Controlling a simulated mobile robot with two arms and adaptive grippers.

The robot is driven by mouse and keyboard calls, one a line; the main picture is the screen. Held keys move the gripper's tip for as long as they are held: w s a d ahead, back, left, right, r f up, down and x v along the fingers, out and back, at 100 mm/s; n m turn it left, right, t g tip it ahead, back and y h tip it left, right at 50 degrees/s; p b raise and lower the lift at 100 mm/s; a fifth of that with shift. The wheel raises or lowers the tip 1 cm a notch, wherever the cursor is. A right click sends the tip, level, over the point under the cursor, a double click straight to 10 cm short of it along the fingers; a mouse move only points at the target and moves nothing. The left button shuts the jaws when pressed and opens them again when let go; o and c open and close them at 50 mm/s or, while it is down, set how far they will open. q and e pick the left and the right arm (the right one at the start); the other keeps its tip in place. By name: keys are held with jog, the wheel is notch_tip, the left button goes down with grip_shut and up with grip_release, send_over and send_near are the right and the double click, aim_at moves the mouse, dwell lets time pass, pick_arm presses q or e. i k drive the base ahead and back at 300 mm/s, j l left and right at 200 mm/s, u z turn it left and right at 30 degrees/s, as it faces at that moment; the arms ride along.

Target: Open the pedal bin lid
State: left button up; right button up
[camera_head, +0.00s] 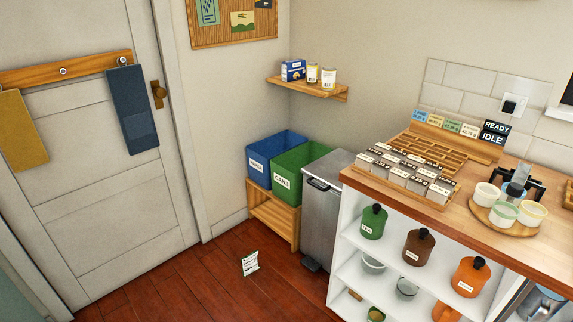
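The pedal bin (321,212) is a tall grey steel box between the green crate and the white shelf unit. Its flat lid (330,170) looks shut. A dark handle (318,184) shows at the top of its front. A black pedal (311,264) sticks out at its foot, just above the floor. The bin's right side is partly hidden by the shelf unit. Neither of my grippers shows in the view.
Blue crate (262,170) and green crate (285,184) stand on a wooden stand (268,212) left of the bin. A paper (250,263) lies on the otherwise clear wooden floor (200,285). The counter (440,213) and open shelves (345,270) stand at the right.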

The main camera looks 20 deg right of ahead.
aim_at(326, 170)
jog(key=i+z, duration=0.25)
jog(key=i, duration=0.2)
jog(key=i+j+z, duration=0.25)
jog(key=i, duration=0.15)
jog(key=i+j+z, duration=0.25)
jog(key=i, duration=0.2)
jog(key=i+j+z, duration=0.25)
jog(key=i, duration=0.15)
